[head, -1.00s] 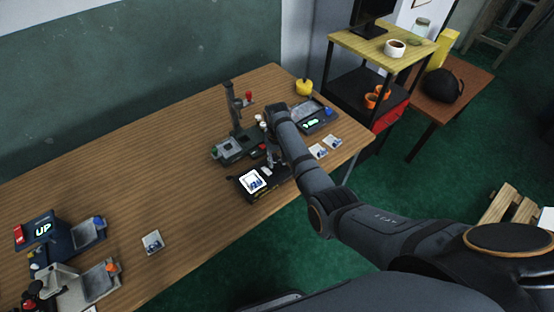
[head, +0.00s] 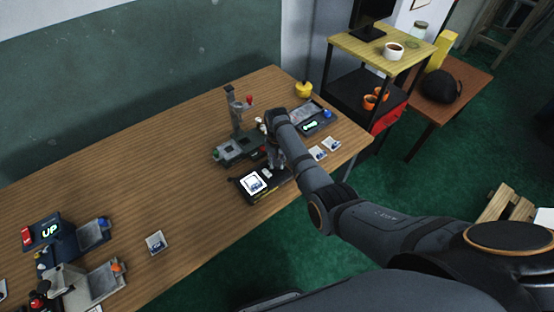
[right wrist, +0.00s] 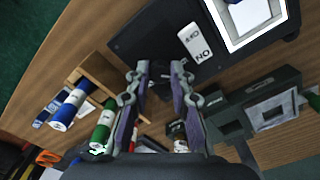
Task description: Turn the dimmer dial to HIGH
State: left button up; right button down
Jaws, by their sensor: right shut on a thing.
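The black box with a lit white panel (head: 253,184) stands near the table's front edge in the head view. A small picture shows on the panel. In the right wrist view, the black box (right wrist: 145,40) has a white label (right wrist: 193,44) beside the fingers and the bright panel at top right. My right gripper (right wrist: 158,82) is shut on the dark dimmer dial on that box; the fingers hide most of the dial, so its setting cannot be read. In the head view, my right gripper (head: 276,166) is at the box's right end, partly covered by my arm. My left gripper is not in view.
A grey-green device with a post (head: 236,145) stands close behind the box. A device with a green display (head: 312,126) and loose prints (head: 318,153) are to the right.

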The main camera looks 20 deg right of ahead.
jog(key=m+p, duration=0.2)
jog(key=m, duration=0.2)
jog(key=shift+r+m, duration=0.15)
jog(key=shift+m, duration=0.25)
jog(key=m+p, duration=0.1)
jog(key=m, duration=0.4)
jog(key=m+p, duration=0.1)
jog(key=m, duration=0.4)
jog(key=shift+w+m, duration=0.1)
jog(key=shift+m, duration=0.3)
jog(key=shift+m+p, duration=0.35)
jog(key=shift+m, duration=2.15)
jog(key=c, duration=1.4)
grip_release()
jog(key=shift+c, duration=0.2)
